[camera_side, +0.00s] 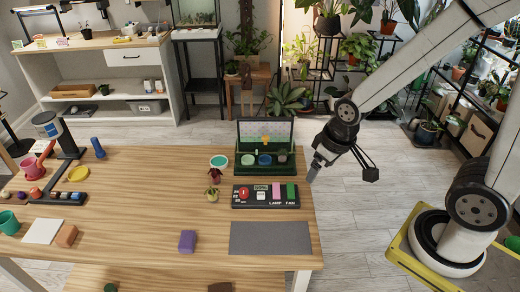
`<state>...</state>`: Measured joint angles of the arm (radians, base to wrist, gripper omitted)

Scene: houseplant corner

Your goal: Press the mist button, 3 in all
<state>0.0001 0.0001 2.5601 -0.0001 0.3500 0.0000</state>
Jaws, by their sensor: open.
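A dark control panel (238,204) lies on the right part of the wooden table. It carries a red round button (244,193) at its left, a white piece (261,196) in the middle, and pink (276,191) and green (291,191) blocks at its right. The words LAMP and FAN show below these; no mist label can be read. My gripper (313,174) is open and empty, above and to the right of the panel, apart from it, near the table's right edge.
An open green case (266,160) with small pots stands behind the panel. A grey mat (270,238) lies in front. A purple block (187,241) lies further left. The wooden table (140,210) has clear room in the middle.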

